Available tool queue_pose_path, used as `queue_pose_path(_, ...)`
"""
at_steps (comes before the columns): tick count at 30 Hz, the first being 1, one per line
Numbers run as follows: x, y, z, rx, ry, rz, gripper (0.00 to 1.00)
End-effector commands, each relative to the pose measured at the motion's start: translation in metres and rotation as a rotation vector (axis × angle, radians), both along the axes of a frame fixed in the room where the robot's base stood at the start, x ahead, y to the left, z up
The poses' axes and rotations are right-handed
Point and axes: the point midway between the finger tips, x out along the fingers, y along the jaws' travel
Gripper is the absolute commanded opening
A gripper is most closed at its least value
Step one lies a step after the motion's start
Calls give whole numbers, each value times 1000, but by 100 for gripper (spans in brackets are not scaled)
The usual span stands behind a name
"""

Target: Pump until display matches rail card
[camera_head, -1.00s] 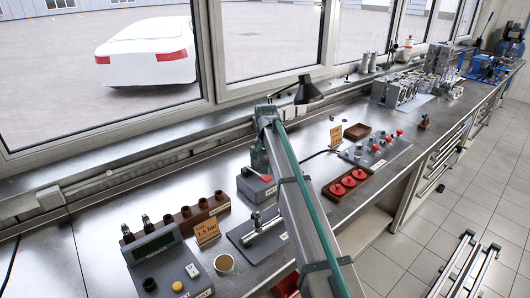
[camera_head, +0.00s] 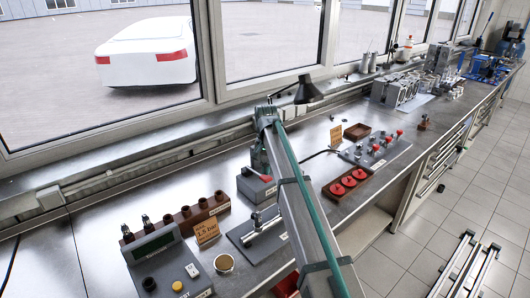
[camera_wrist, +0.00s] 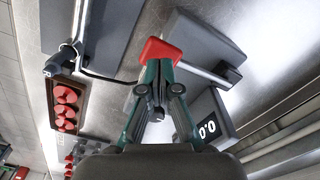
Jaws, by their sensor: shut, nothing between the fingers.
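The orange-brown rail card (camera_head: 207,231) stands on the bench and reads "1.5 bar". In the wrist view, a display (camera_wrist: 208,128) on a dark box reads 0.0, turned on its side. A red handle (camera_wrist: 162,49) sits at the end of a metal lever (camera_wrist: 202,75). My gripper (camera_wrist: 158,66) is shut and empty, with its fingertips at the red handle; I cannot tell whether they touch. In the head view, a grey block with a red part (camera_head: 265,178) stands beside my arm, which hides some of the bench behind it.
A grey console (camera_head: 160,262) with a dark screen and buttons stands at the front left. A round cup (camera_head: 224,263) is beside it. A brown tray with red discs (camera_head: 347,183) and a grey panel with red knobs (camera_head: 378,149) lie to the right.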

Motion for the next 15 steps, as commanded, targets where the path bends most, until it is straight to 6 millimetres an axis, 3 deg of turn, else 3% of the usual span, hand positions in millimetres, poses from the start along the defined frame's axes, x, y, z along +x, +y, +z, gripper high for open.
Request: queue_pose_path(15,0,0,-25,0,1,0,0)
